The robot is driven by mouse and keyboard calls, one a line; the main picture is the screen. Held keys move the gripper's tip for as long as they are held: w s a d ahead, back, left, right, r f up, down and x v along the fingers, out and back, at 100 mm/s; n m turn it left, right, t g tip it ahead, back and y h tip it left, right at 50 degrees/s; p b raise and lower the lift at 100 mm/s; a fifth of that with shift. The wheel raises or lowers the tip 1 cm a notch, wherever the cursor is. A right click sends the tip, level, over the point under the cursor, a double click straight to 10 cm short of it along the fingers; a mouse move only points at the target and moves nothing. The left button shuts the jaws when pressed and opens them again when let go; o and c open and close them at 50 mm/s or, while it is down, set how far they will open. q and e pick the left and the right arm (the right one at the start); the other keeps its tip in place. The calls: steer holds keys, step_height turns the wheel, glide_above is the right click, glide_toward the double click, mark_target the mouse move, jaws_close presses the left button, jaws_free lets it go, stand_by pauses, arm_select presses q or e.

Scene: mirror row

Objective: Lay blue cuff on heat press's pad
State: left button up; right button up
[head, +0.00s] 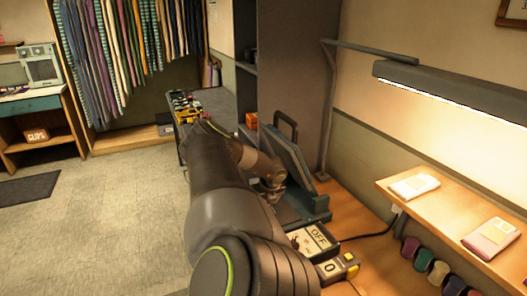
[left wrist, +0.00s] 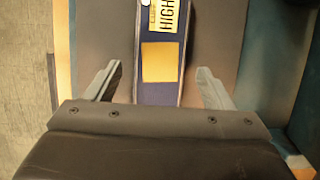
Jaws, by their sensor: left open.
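The heat press (head: 296,165) stands on the wooden bench with its upper plate raised and tilted. My left arm reaches over to it, and the left gripper (head: 271,200) is low over its base. In the left wrist view the left gripper (left wrist: 160,88) is open. A dark blue strip, the blue cuff (left wrist: 158,97), lies flat on the grey pad (left wrist: 108,40) between the spread fingers, with gaps on both sides. It bears a yellow patch and a label reading HIGH. Its near end is hidden by my gripper body. The cuff cannot be made out in the head view.
A wall shelf (head: 447,220) with two packets is at right, with several coloured rolls below. Teal press frame (left wrist: 304,120) borders the pad at right.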

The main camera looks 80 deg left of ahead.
arm_select(q)
steer(key=p+v, duration=0.3)
steer(key=v, duration=0.3)
steer(key=shift+d+r, duration=0.15)
steer(key=shift+r, duration=0.05)
stand_by(0.5)
